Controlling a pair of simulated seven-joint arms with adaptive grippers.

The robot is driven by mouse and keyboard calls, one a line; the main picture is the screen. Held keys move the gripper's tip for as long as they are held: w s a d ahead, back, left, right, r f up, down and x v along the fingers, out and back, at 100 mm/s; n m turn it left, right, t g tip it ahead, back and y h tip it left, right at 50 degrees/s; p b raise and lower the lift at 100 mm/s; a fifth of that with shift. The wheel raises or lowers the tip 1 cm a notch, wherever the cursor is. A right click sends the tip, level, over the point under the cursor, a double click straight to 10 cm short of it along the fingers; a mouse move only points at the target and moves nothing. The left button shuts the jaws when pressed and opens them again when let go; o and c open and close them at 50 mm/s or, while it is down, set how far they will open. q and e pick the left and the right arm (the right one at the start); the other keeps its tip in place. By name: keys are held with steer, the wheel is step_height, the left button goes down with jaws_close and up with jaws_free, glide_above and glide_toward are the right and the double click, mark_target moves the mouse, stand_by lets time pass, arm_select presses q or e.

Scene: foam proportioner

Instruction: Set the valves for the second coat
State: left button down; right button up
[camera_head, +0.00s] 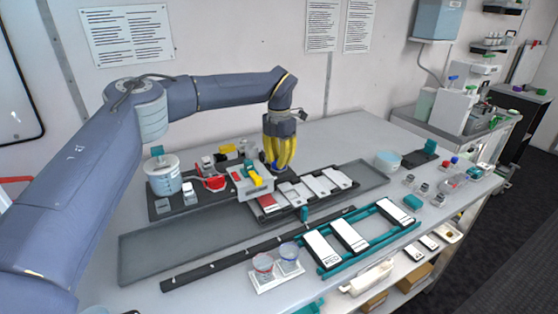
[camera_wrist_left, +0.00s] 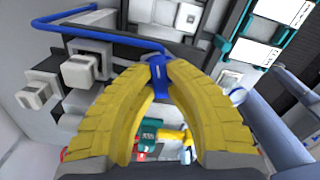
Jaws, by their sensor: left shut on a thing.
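My left gripper (camera_head: 279,167) points down over the valve block at the back of the bench. Its yellow fingers are shut on a blue handle (camera_wrist_left: 157,66), which shows between the fingertips in the left wrist view; its far end is partly hidden. A red valve handle (camera_head: 215,183) and a yellow valve handle (camera_head: 254,176) sit to the left of the gripper in the head view. Another yellow part (camera_head: 226,148) lies behind them. The wrist view shows a teal part (camera_wrist_left: 148,133) and a yellow part (camera_wrist_left: 172,137) under the fingers. My right gripper is not in view.
A teal rack (camera_head: 377,238) with white labelled panels and two cups on a white stand (camera_head: 276,279) lie in front. A long grey tray (camera_head: 150,256) runs along the bench. Several small items stand at the right.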

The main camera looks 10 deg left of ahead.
arm_select(q)
steer(key=shift+m, duration=1.9)
steer(key=c, duration=1.4)
jaws_free()
step_height(320, 180, up, 12)
steer(key=shift+f, duration=0.1)
